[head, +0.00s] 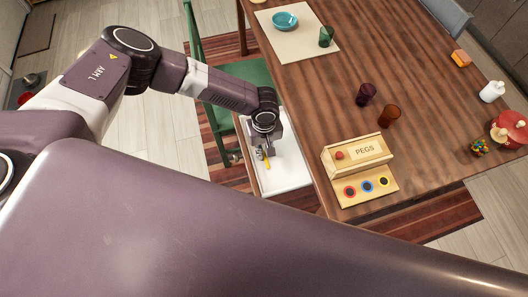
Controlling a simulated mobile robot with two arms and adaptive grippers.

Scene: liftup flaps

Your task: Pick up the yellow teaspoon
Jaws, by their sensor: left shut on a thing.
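The yellow teaspoon (266,162) shows as a small yellow piece at the tips of my left gripper (263,152). My left gripper points down and is shut on it, over a white tray-like surface (287,173) beside the table's left edge. Most of the teaspoon is hidden by the fingers, and I cannot tell whether it touches the white surface. My right gripper is not in view.
The wooden table (350,65) is right of my left gripper. A pegs box (357,154) stands near its edge. Dark glasses (389,115), a teal bowl (285,21) and a green glass (326,36) stand farther back. A green chair (235,75) is behind my left arm.

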